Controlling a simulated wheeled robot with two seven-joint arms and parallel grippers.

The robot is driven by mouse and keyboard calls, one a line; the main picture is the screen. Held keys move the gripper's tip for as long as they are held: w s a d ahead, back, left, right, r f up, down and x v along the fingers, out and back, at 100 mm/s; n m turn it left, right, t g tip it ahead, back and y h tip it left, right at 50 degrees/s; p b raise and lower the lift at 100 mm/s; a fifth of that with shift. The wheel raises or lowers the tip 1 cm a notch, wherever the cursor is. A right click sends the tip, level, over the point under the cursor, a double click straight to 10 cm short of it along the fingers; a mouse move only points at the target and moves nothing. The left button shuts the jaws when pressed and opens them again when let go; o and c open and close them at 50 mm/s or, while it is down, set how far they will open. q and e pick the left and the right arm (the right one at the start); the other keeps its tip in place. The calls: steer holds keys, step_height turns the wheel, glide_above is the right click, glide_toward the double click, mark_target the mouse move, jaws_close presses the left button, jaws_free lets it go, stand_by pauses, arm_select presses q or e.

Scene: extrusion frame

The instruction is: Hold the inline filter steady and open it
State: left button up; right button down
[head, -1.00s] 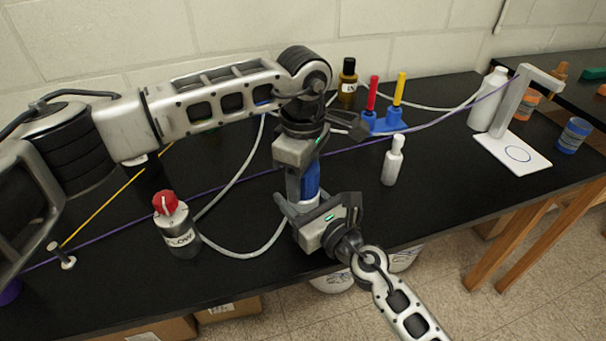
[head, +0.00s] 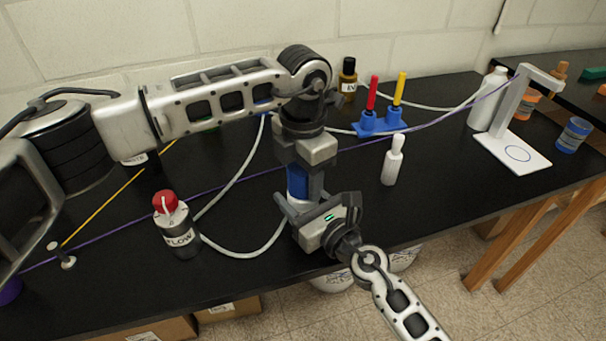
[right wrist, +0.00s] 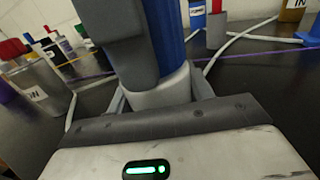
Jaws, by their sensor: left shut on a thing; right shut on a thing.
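The inline filter stands upright between my two grippers. Its blue body (head: 298,184) shows in the head view. In the right wrist view, the blue body (right wrist: 170,35) rises from a pale grey lower part (right wrist: 160,94). My left gripper (head: 308,172) comes down from above and is shut on the filter's upper part; one dark finger lies along the blue side. My right gripper (head: 300,208) reaches in from the front and is shut around the lower part. The filter's top is hidden behind the left gripper.
A FLOW bottle with a red cap (head: 178,228) stands to the left, with pale tubing (head: 235,182) near it. A small white bottle (head: 392,162) stands close on the right. A blue holder (head: 380,123) is behind it. Purple cord crosses the black bench.

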arm_select(q)
steer(key=shift+r, duration=0.2)
steer(key=shift+r, duration=0.9)
steer(key=shift+r, duration=2)
arm_select(e)
steer(key=c, duration=0.5)
jaws_free()
